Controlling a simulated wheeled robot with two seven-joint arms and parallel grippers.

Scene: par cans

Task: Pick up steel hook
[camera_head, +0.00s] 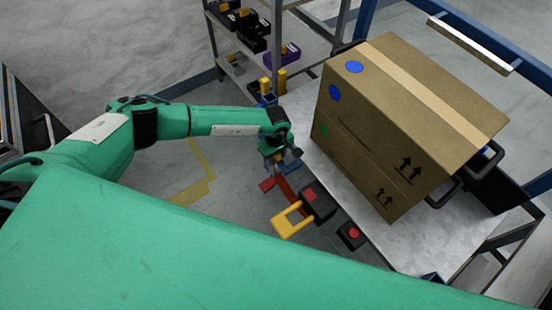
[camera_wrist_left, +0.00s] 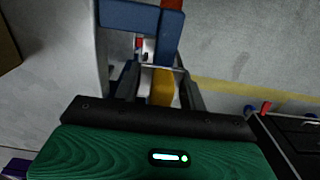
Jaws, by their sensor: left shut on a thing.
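My left gripper (camera_head: 285,155) hangs beside the left edge of the metal table, pointing down. In the left wrist view its two dark fingers (camera_wrist_left: 161,78) are closed around a yellow piece (camera_wrist_left: 162,87). A blue bar (camera_wrist_left: 140,18) with a blue upright (camera_wrist_left: 166,42) lies just beyond the fingertips; a blue part (camera_head: 289,167) also shows under the gripper in the head view. I cannot make out a steel hook for certain, or tell whether the yellow piece belongs to it. My right gripper is not in view.
A large cardboard box (camera_head: 400,120) stands on the metal table (camera_head: 420,240). A yellow handle (camera_head: 288,222), a black block with a red top (camera_head: 318,200) and a red-button box (camera_head: 350,235) are near its left edge. A shelf (camera_head: 285,60) with boxes is behind.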

